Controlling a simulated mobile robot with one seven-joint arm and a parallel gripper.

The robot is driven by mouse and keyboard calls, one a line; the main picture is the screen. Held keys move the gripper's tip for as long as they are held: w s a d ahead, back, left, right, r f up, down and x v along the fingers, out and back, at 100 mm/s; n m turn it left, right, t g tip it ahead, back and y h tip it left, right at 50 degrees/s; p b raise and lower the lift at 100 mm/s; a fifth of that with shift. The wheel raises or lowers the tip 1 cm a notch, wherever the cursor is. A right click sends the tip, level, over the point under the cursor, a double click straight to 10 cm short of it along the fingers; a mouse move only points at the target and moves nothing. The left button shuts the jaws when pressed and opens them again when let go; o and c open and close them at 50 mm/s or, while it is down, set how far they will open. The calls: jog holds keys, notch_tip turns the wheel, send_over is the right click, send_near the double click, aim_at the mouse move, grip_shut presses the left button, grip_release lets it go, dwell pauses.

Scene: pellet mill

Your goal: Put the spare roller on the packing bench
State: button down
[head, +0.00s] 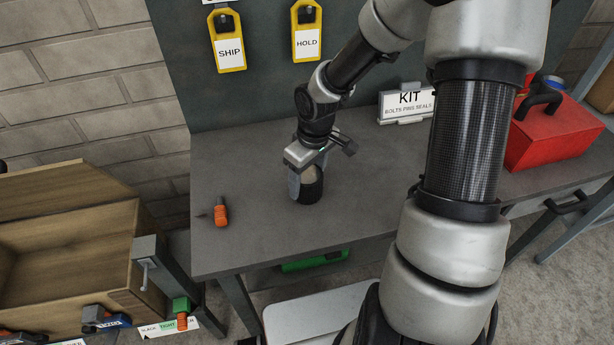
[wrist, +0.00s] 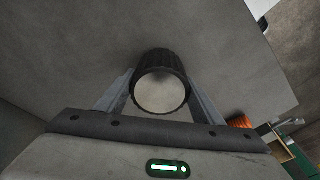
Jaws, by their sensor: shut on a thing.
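The spare roller (head: 313,186) is a short dark ribbed cylinder with a pale end face. It is upright between the fingers of my gripper (head: 308,178), over the grey top of the packing bench (head: 245,165). In the wrist view the roller (wrist: 161,84) sits between both fingers of my gripper (wrist: 162,92), which is shut on it. The bench top (wrist: 75,65) fills the background there. I cannot tell whether the roller's base touches the bench, since the finger and the roller itself hide the contact.
An orange-handled screwdriver (head: 221,213) lies left of the roller. A KIT sign (head: 407,103) and a red toolbox (head: 550,130) stand to the right. Yellow SHIP (head: 229,50) and HOLD (head: 307,42) tags hang behind. A wooden crate (head: 75,225) is at left. Bench around the roller is clear.

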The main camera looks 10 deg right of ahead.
jog(key=c, duration=0.5)
grip_release()
jog(key=shift+f, duration=0.1)
jog(key=r+p, duration=0.1)
jog(key=r, duration=0.3)
jog(key=s+r+p, duration=0.1)
jog(key=r, duration=0.7)
jog(key=shift+s+d+r+p, duration=0.15)
jog(key=shift+d+p, duration=0.25)
jog(key=shift+d, duration=0.1)
